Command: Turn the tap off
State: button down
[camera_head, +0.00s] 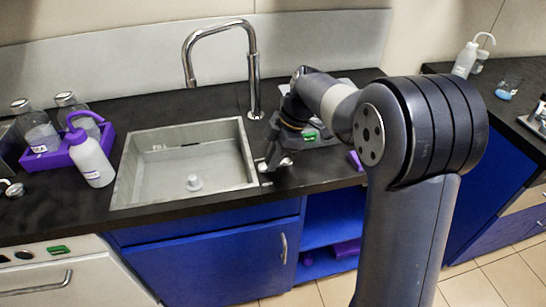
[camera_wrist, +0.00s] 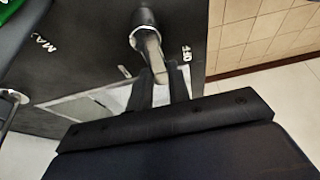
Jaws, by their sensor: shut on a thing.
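The tall chrome tap (camera_head: 253,72) stands behind the sink, its spout curving over to the left. No water stream shows below the spout. The tap's metal lever (camera_wrist: 152,48) shows in the wrist view, on a round chrome base on the black counter. The lever lies beside the white "OFF" print (camera_wrist: 187,53); the "MAX" print (camera_wrist: 45,43) is further left. My gripper (camera_wrist: 160,84) is shut on the lever's free end, one dark finger on each side. In the head view my gripper (camera_head: 270,170) is low at the counter, right of the sink; the lever is mostly hidden there.
The grey sink (camera_head: 124,185) is left of my gripper. A purple rack (camera_head: 48,160) with bottles and a white wash bottle (camera_head: 90,160) stand further left. A green-marked item lies behind my wrist. The blue cabinet (camera_head: 200,262) front is below the counter.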

aim_at(289, 161)
jog(key=c, duration=1.3)
grip_release()
jog(key=p+v, duration=0.1)
jog(key=v, duration=0.9)
jog(key=shift+d+r, duration=0.15)
jog(key=shift+r, duration=0.25)
jog(key=b+x, duration=0.1)
jog(key=x, duration=1)
jog(key=shift+w, duration=0.1)
